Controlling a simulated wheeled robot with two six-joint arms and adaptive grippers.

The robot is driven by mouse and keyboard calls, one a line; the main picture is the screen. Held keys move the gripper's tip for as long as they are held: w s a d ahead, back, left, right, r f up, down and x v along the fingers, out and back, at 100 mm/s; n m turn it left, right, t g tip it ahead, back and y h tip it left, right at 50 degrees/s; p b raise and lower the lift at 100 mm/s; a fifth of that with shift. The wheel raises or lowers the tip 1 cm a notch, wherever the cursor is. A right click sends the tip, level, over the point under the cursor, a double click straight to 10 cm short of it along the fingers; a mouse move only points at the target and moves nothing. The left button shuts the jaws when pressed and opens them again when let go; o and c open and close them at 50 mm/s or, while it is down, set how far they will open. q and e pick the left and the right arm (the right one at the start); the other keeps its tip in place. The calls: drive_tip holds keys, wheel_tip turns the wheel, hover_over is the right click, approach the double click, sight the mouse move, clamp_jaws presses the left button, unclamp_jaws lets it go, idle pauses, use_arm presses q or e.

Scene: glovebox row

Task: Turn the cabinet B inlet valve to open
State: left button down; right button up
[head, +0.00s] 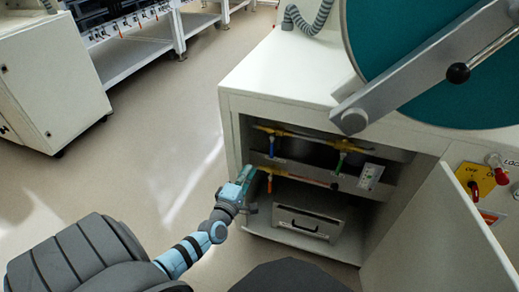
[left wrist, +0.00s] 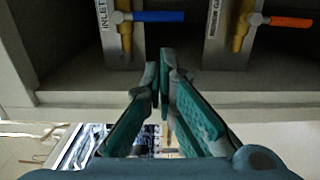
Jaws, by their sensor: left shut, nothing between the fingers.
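The inlet valve has a blue lever (head: 272,147) on the upper brass pipe inside the open cabinet. In the left wrist view the blue lever (left wrist: 158,16) lies crosswise to its brass body, beside a plate reading INLET (left wrist: 104,16). My left gripper (head: 250,174) is at the cabinet's left front opening, lower than the blue lever. In the left wrist view its fingers (left wrist: 160,68) are shut and empty, apart from the blue lever. An orange lever (left wrist: 290,21) shows to the right there, and in the head view (head: 270,184) close to the gripper. My right gripper is not in view.
A green lever (head: 341,160) sits on the pipework further right. A drawer-like grey box (head: 308,222) stands on the cabinet floor. The open door (head: 440,235) swings out at right. A large round teal port cover (head: 440,50) is above.

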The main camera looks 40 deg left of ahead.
sight(272, 147)
use_arm(q)
drive_tip(key=b+x, duration=0.3)
drive_tip(key=x, duration=0.6)
drive_tip(key=shift+b, duration=0.4)
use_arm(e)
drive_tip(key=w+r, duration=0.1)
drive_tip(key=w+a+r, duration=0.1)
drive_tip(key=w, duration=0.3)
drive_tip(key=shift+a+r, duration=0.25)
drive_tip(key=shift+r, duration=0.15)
use_arm(q)
drive_tip(key=shift+w+d+f, duration=0.1)
drive_tip(key=shift+w+f, duration=0.05)
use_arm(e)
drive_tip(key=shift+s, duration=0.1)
